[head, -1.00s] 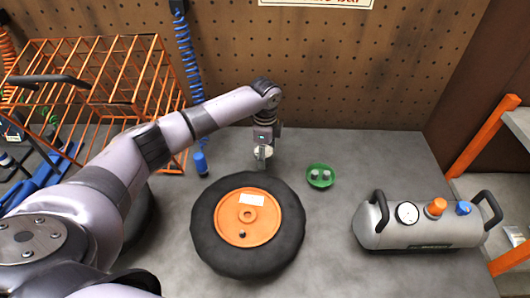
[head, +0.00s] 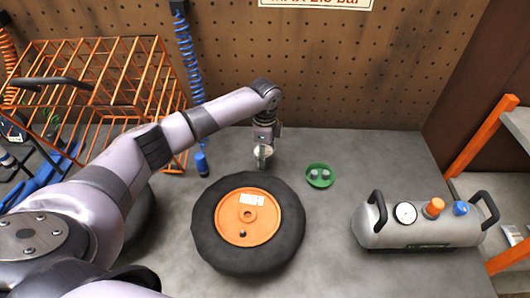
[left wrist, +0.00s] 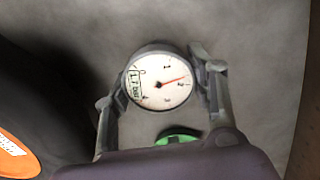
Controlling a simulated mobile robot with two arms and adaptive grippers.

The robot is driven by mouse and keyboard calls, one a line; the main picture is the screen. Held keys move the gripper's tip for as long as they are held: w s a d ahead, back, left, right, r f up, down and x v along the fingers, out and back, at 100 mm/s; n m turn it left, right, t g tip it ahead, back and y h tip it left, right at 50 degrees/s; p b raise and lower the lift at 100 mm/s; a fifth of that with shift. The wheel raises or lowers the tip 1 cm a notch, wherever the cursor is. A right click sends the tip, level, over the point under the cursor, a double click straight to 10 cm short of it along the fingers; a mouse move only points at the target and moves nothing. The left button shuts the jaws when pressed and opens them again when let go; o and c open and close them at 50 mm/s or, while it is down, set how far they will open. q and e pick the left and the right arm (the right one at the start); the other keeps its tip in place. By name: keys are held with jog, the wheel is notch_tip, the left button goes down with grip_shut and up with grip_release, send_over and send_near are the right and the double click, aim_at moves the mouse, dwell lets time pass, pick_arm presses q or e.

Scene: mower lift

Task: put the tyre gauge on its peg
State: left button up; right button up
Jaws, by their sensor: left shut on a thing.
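The tyre gauge has a round white dial with a red needle and dark rim, clearest in the left wrist view (left wrist: 158,92). My left gripper (left wrist: 153,76) is shut on it, one finger on each side of the rim. In the head view the left gripper (head: 263,157) holds the gauge (head: 258,152) just beyond the wheel, near the back of the bench; I cannot tell its height. A brown pegboard (head: 330,80) stands behind; I cannot make out the gauge's peg. My right gripper is not in view.
A black tyre with an orange hub (head: 262,232) lies in front of the gripper. A green dish (head: 320,184) with small parts is to its right, a grey air tank (head: 425,233) farther right. A blue coiled hose (head: 190,60) and orange wire rack (head: 100,75) are left.

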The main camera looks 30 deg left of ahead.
pick_arm(q)
jog(key=shift+r, duration=0.1)
dwell(0.5)
jog(key=shift+f, duration=0.7)
jog(key=o, duration=1.1)
notch_tip(320, 180, up, 3)
jog(key=p, duration=0.2)
jog(key=shift+p, duration=0.4)
notch_tip(320, 180, up, 8)
jog(key=p, duration=0.8)
jog(key=shift+r, duration=0.1)
